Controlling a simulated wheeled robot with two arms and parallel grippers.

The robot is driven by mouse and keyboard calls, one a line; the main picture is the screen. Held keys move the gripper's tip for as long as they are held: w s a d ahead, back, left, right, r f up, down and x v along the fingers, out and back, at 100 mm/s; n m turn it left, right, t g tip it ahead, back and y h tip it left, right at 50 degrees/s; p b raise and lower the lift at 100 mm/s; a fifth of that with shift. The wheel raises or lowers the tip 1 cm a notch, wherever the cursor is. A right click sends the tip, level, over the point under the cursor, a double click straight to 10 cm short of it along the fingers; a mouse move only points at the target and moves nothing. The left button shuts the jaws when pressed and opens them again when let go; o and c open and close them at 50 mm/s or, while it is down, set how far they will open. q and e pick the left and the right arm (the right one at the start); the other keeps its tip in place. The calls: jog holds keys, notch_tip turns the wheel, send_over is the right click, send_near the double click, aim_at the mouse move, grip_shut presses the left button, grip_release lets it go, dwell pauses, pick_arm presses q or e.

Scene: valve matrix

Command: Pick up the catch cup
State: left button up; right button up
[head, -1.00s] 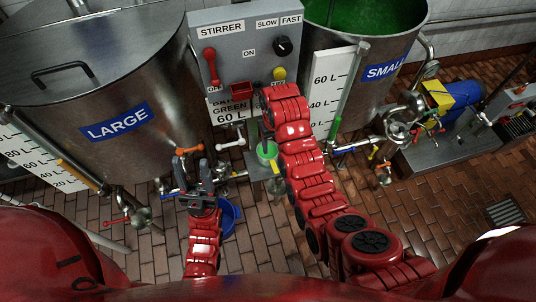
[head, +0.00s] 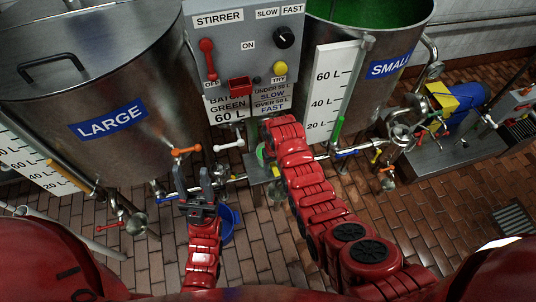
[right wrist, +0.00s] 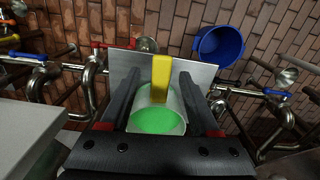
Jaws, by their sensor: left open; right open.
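The catch cup (right wrist: 158,121), pale and holding bright green liquid, sits between the fingers of my right gripper (right wrist: 159,76) in the right wrist view. The fingers are open, one on each side of it; contact is not clear. A yellow upright piece (right wrist: 161,78) stands at the cup's far side; I cannot tell if it is part of the cup. In the head view only a sliver of the cup (head: 260,153) shows, and my right arm hides the right gripper. My left gripper (head: 191,178) is open and empty, left of the blue bucket.
The blue bucket (head: 231,224) stands on the brick floor. A grey stand (head: 258,173) lies under the cup area. Pipes and valves with coloured handles, such as an orange one (head: 186,150), surround both arms. The LARGE tank (head: 75,150) and the stirrer panel (head: 228,60) stand behind.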

jog(key=shift+f, duration=0.5)
grip_shut()
